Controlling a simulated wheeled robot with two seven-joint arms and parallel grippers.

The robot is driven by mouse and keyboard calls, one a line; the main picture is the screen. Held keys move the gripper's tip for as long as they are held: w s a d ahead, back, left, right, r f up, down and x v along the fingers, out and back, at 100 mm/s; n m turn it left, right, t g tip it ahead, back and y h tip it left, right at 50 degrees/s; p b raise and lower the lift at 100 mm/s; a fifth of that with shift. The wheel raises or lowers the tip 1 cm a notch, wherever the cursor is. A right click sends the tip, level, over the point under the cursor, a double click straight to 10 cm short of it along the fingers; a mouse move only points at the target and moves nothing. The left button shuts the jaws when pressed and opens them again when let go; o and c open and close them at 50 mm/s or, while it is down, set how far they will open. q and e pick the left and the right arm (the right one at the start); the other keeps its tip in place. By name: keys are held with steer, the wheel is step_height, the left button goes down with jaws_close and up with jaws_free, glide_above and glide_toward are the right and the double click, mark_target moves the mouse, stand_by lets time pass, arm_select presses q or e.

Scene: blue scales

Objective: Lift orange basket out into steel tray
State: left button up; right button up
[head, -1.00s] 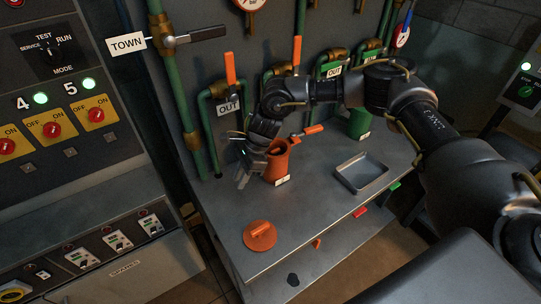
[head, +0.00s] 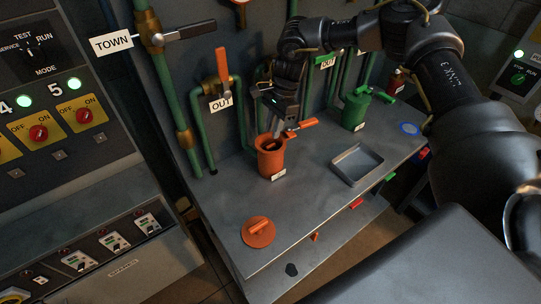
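An orange pot (head: 271,164) stands upright on the grey bench, with its top open and a dark interior. The orange basket cannot be made out clearly; the inside of the pot is dark and partly covered by my gripper. My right gripper (head: 281,131) points down at the pot's mouth, with its fingertips at the rim. I cannot tell whether its fingers are apart or closed. The steel tray (head: 336,168), shallow and rectangular, lies empty on the bench to the right of the pot. My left gripper is not in view.
An orange lid (head: 259,232) lies at the bench's front left. An orange lever (head: 302,124) sticks out beside the pot. A green pot (head: 354,112) and a blue disc (head: 409,129) are farther back right. Green pipes (head: 173,95) line the wall behind. Bench between pot and tray is clear.

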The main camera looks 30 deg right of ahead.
mark_target(271, 145)
steer(key=shift+a+f, duration=0.1)
steer(key=shift+f, duration=0.15)
steer(key=shift+s+f, duration=0.1)
steer(key=shift+f, duration=0.05)
steer(key=p+x, duration=0.1)
steer(key=x, duration=0.2)
steer(key=p+x, duration=0.1)
steer(key=shift+s+d+f+p, duration=0.1)
steer(key=shift+d+f+p, duration=0.15)
steer(key=shift+p, duration=0.1)
steer(key=shift+a+f, duration=0.1)
steer(key=shift+f, duration=0.15)
jaws_close()
